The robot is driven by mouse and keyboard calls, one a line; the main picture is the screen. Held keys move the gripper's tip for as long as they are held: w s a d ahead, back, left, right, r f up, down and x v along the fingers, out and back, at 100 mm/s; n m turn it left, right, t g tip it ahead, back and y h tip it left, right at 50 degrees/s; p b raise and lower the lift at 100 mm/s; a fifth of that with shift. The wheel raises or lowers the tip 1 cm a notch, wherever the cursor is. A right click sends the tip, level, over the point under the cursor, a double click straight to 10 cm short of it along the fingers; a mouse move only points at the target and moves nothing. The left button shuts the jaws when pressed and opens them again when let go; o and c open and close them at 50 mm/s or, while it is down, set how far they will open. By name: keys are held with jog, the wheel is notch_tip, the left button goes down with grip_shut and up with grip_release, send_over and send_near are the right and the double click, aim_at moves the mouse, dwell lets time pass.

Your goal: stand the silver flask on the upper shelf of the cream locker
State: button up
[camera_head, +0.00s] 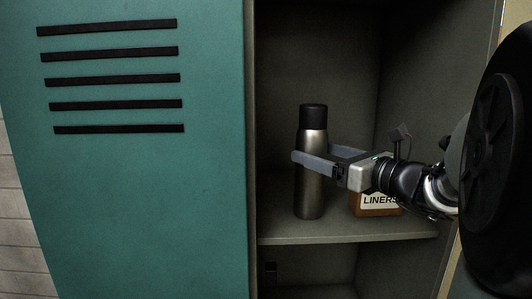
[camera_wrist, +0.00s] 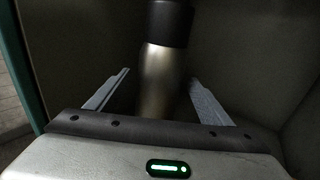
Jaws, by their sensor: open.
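The silver flask (camera_head: 311,185), with a black cap, stands upright on the shelf (camera_head: 345,229) inside the open locker (camera_head: 280,60). My gripper (camera_head: 312,153) reaches in from the right at the flask's mid-height. Its jaws are open, with one finger in front of the flask and the other partly hidden behind it. In the wrist view the flask (camera_wrist: 160,75) rises between the two fingers, with a gap on each side. The flask's lower part is hidden there by my gripper body.
An orange-brown box labelled LINERS (camera_head: 378,204) sits on the same shelf, right of the flask and partly behind my gripper. A teal slotted panel (camera_head: 130,190) borders the opening on the left. A lower compartment (camera_head: 310,270) lies below. Space above the flask is clear.

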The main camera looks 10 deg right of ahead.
jog(key=v, duration=0.9)
jog(key=shift+s+b, duration=0.4)
jog(key=shift+b, duration=0.05)
jog(key=shift+d, duration=0.15)
